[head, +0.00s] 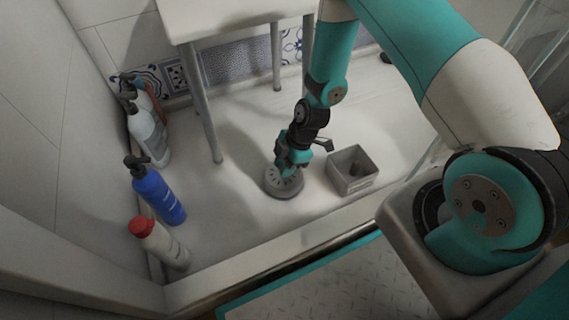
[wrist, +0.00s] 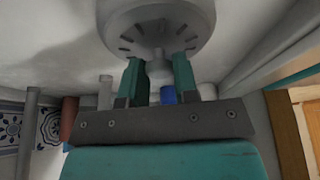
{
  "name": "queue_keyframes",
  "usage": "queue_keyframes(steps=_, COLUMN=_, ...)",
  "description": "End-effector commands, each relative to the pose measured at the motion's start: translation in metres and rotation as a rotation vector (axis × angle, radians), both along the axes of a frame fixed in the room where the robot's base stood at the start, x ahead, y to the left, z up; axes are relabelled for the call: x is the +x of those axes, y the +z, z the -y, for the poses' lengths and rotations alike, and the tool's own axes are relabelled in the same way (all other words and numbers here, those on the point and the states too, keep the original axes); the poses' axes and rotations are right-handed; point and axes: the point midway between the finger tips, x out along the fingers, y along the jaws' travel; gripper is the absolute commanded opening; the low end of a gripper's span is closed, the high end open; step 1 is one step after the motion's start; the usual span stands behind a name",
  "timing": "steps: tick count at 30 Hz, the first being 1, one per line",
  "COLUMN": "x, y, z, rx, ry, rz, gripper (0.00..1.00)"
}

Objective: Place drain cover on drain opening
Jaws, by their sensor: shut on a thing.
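The drain cover (head: 285,187) is a round grey disc with slots, low over the pale shower floor below my gripper (head: 290,166). The wrist view shows the drain cover (wrist: 158,22) with a small central knob. My gripper's green fingers (wrist: 158,64) are shut on that knob, one on each side. I cannot tell whether the disc touches the floor or hangs just above it. The drain opening is not visible in either view; I cannot tell whether the cover hides it.
A grey open box (head: 351,183) with something inside stands close right of the cover. A white stool (head: 235,18) with grey legs stands behind. A white spray bottle (head: 148,135), a blue bottle (head: 160,195) and a red-capped bottle (head: 165,246) line the left wall. A raised edge runs in front.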

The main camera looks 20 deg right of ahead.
Motion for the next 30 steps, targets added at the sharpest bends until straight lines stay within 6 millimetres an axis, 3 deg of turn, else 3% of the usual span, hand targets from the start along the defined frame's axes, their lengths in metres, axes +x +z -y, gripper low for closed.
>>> queue_keyframes(steps=6, x=0.000, y=-0.005, z=0.000, rx=0.000, ry=0.000, rz=0.000, gripper=0.00)
queue_keyframes(steps=7, x=0.000, y=-0.005, z=0.000, rx=0.000, ry=0.000, rz=0.000, gripper=0.33)
queue_keyframes(steps=10, x=0.000, y=-0.004, z=0.000, rx=0.000, ry=0.000, rz=0.000, gripper=0.56)
queue_keyframes(steps=11, x=0.000, y=-0.004, z=0.000, rx=0.000, ry=0.000, rz=0.000, gripper=0.58)
queue_keyframes(steps=22, x=0.001, y=0.005, z=0.003, rx=0.000, ry=0.000, rz=0.001, gripper=0.58)
queue_keyframes(steps=30, x=0.001, y=0.064, z=0.025, rx=0.000, ry=-0.005, rz=0.001, gripper=0.58)
